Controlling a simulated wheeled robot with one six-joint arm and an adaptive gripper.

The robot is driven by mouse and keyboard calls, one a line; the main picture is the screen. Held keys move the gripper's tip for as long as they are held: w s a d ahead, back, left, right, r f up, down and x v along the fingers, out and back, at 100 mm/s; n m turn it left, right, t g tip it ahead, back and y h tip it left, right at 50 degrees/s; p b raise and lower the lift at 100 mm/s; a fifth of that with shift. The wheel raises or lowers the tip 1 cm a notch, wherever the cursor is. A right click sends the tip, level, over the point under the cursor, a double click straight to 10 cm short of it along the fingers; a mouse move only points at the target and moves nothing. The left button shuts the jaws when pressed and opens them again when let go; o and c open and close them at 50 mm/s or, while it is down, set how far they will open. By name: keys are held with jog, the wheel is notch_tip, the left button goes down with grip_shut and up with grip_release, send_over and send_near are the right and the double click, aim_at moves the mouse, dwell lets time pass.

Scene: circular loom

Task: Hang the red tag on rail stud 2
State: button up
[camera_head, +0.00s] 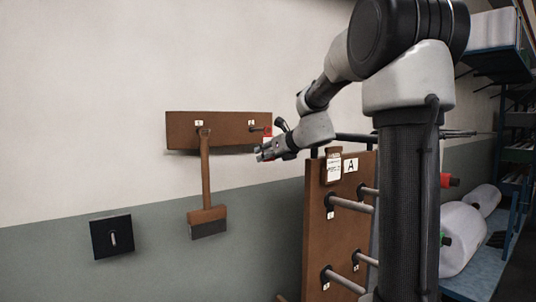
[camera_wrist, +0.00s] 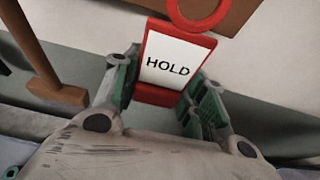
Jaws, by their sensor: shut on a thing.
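The red tag (camera_wrist: 154,93) is held between my gripper's fingers (camera_wrist: 163,90) in the wrist view. It has a white face reading HOLD and a red ring (camera_wrist: 200,12) at its top, partly cut off by the picture's edge. In the head view my gripper (camera_head: 265,153) is at the right end of the brown rail (camera_head: 222,120), with a small red part of the tag (camera_head: 267,138) above it. The right rail stud (camera_head: 258,128) sticks out close to the tag. Its label is too small to read surely. Whether the ring touches the stud cannot be told.
A brush with a wooden handle (camera_head: 206,170) hangs from the left stud. A black wall plate (camera_head: 111,237) is lower left. A brown board marked A (camera_head: 318,240) with several pegs stands right of my gripper. Shelving (camera_head: 515,150) and white rolls (camera_head: 462,235) are farther right.

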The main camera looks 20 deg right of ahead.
jog(key=shift+w, duration=0.2)
jog(key=shift+w+a, duration=0.15)
jog(key=shift+w, duration=0.6)
jog(key=shift+w, duration=0.2)
dwell(0.4)
jog(key=shift+w+a, duration=0.1)
jog(key=shift+w, duration=0.1)
jog(key=shift+f, duration=0.25)
jog(key=o, duration=1.2)
jog(key=shift+s, duration=0.1)
